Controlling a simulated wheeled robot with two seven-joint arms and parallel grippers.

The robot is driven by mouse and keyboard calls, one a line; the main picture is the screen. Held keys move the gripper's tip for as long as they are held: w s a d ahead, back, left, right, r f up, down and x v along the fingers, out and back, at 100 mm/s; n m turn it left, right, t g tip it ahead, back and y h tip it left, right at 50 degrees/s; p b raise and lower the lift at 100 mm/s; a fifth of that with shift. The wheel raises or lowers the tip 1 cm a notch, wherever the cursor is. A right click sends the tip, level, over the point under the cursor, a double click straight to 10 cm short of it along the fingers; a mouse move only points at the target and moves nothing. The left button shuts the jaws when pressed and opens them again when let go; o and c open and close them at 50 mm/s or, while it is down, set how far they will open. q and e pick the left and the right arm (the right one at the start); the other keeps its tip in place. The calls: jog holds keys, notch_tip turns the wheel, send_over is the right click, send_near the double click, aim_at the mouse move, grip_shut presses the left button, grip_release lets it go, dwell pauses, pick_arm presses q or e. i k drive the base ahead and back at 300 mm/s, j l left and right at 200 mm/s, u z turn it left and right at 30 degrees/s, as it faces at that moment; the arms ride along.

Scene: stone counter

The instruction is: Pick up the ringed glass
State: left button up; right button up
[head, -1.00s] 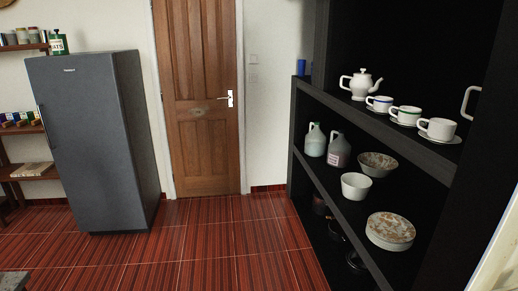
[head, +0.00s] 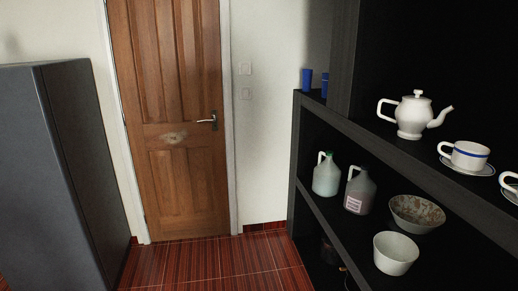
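I cannot make out a ringed glass for certain. Two blue cups or glasses (head: 307,78) stand on the far end of the upper shelf, near the wall; no ring on them can be made out. A white cup with a blue band (head: 466,155) sits on a saucer on the same shelf, nearer me at the right. Another white cup (head: 511,184) is cut off by the right edge. Neither of my grippers shows in the head view.
A dark shelf unit (head: 330,121) fills the right side. It bears a white teapot (head: 414,116), two jugs (head: 326,175) and two bowls (head: 396,253). A closed wooden door (head: 170,100) is ahead. A grey fridge (head: 70,170) stands at left. Striped red floor (head: 215,262) between is clear.

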aim_at(325, 76)
jog(key=i+j+z, duration=0.1)
jog(key=i+z, duration=0.15)
jog(key=i, duration=0.2)
jog(key=i+j+z, duration=0.25)
jog(key=i, duration=0.2)
jog(key=i+j+z, duration=0.15)
jog(key=i+z, duration=0.15)
jog(key=i+j+z, duration=0.25)
jog(key=i+j, duration=0.4)
jog(key=j, duration=0.1)
